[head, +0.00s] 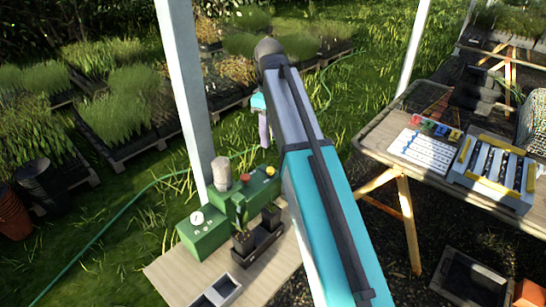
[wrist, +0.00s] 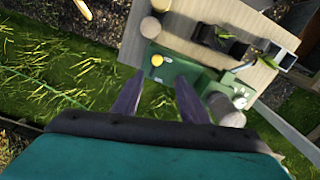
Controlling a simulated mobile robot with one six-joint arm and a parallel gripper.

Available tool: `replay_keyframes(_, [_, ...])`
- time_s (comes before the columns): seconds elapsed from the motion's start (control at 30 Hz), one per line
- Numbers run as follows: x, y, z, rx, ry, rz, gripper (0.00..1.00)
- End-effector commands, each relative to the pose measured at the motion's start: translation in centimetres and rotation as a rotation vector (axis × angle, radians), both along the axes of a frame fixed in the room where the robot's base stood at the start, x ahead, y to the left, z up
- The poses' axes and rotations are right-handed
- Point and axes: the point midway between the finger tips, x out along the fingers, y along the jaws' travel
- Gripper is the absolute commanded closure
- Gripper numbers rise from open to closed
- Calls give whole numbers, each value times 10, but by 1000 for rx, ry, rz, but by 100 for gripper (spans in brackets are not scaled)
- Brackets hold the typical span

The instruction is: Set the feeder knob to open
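A green machine (head: 240,200) stands on a light wooden board, with a yellow knob (head: 270,170), a red knob (head: 245,177) and a box with a white gauge (head: 198,218). In the wrist view the yellow knob (wrist: 157,60) sits on a green panel (wrist: 172,72), just beyond my fingertips. The white gauge (wrist: 239,101) lies to the right. I see no label telling which knob is the feeder's. My gripper (wrist: 158,78) has its two purple fingers apart with nothing between them. In the head view my arm hides most of the gripper.
A grey cylinder (head: 221,172) rises from the machine. Potted seedlings in a dark tray (head: 258,250) stand in front of it. A white post (head: 187,100) rises close behind. A table (head: 375,140) on the right holds a white chart and a yellow-edged tray. Grass lies behind.

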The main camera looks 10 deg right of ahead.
Motion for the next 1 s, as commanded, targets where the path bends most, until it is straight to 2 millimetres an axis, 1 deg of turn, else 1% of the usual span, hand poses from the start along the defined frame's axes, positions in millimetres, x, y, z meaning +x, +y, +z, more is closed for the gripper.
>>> replay_keyframes(0.3, [0, -10, 0, 0, 0, -16, 60])
replay_keyframes(0.63, [0, -14, -4, 0, 0, -20, 60])
replay_keyframes(0.87, [-1, -14, -21, 0, 1, -21, 60])
replay_keyframes(1.0, [-1, -14, -37, 0, 3, -21, 60])
